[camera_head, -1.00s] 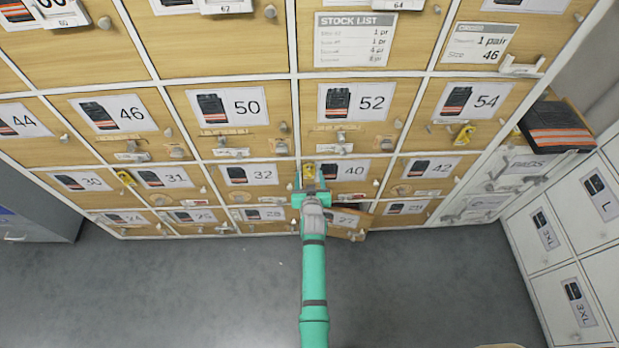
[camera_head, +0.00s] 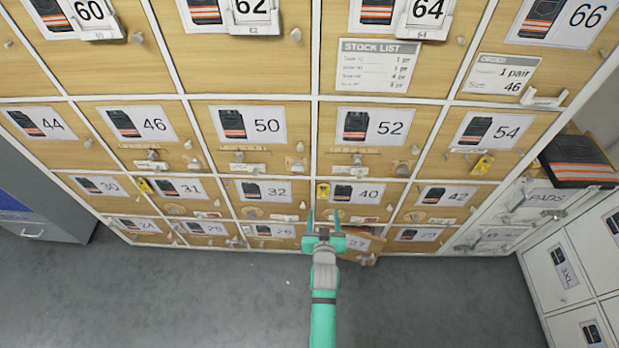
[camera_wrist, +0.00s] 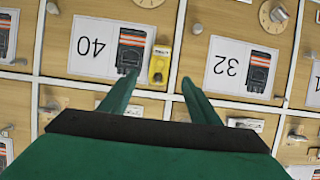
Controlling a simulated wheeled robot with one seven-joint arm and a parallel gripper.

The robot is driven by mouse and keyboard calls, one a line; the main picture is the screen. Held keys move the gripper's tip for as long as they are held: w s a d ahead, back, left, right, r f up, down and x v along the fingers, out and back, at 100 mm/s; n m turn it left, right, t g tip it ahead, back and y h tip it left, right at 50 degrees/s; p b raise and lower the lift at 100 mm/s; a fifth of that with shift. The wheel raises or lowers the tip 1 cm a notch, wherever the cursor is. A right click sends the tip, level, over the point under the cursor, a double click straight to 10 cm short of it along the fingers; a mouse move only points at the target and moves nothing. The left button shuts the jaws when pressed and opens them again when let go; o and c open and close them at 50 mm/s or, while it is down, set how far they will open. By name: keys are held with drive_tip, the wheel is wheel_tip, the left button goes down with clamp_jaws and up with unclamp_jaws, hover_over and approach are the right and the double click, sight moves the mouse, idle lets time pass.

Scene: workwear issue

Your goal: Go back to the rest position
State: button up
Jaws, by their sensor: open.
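My gripper (camera_head: 323,222) is teal, open and empty, in front of the lower rows of the locker wall. In the wrist view its two fingers (camera_wrist: 155,92) are spread apart, with doors 40 (camera_wrist: 95,48) and 32 (camera_wrist: 240,68) upside down behind them. A yellow tag (camera_wrist: 160,66) hangs at the edge of door 40, between the fingertips in that view. Door 27 (camera_head: 357,246) in the bottom row stands ajar, just right of my gripper and partly hidden by it.
The wooden lockers fill the wall, with a stock list (camera_head: 378,66) and an order slip (camera_head: 501,74). Dark folded workwear with an orange stripe (camera_head: 580,160) lies on the right. White lockers (camera_head: 575,255) stand at right, a grey cabinet (camera_head: 40,200) at left. The grey floor (camera_head: 190,295) is clear.

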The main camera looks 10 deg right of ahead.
drive_tip(key=s+a+r+n+y, duration=0.1)
drive_tip(key=s+a, duration=0.3)
drive_tip(key=s, duration=0.3)
drive_tip(key=s+a+t, duration=0.1)
drive_tip(key=s+a, duration=0.2)
drive_tip(key=s, duration=0.3)
drive_tip(key=s+a+r+n+y, duration=0.1)
drive_tip(key=s+a, duration=0.3)
drive_tip(key=s, duration=0.3)
drive_tip(key=s+a+r+y, duration=0.1)
drive_tip(key=s+a+r, duration=0.2)
drive_tip(key=s+r, duration=0.4)
drive_tip(key=s+a+r+n+t, duration=0.1)
drive_tip(key=s+a+r, duration=0.2)
drive_tip(key=s+r, duration=0.4)
drive_tip(key=s, duration=0.3)
drive_tip(key=shift+s+a+r+y, duration=0.2)
drive_tip(key=shift+r+y, duration=0.1)
drive_tip(key=shift+y, duration=0.1)
